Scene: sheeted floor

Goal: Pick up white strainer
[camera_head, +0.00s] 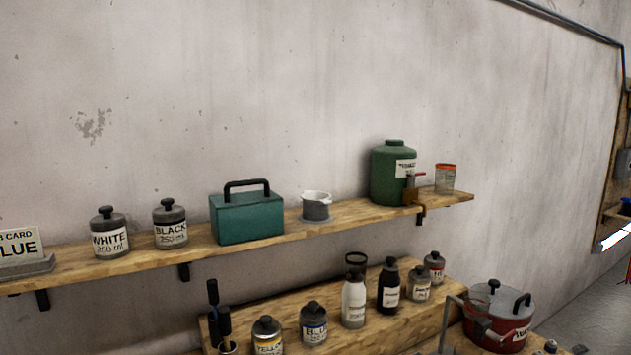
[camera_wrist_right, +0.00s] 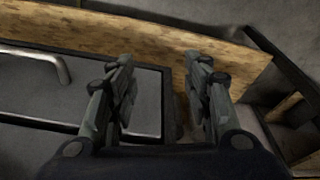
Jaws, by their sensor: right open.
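The white strainer (camera_head: 316,206), a small cup with a white rim and grey sides, stands upright on the upper wooden shelf (camera_head: 130,263) in the head view. It is between a teal box and a green canister, and nothing holds it. My right gripper (camera_wrist_right: 160,76) shows in the right wrist view, open with nothing between its fingers. It is near a wooden board edge and grey panels, and no strainer shows in that view. My left gripper is not in view.
The teal box (camera_head: 246,215) and the green canister (camera_head: 393,172) flank the strainer. An orange-rimmed cup (camera_head: 446,179) stands at the shelf's right end. Several bottles and a red pot (camera_head: 497,322) crowd the lower level. A metal handle (camera_wrist_right: 45,58) shows on a grey panel.

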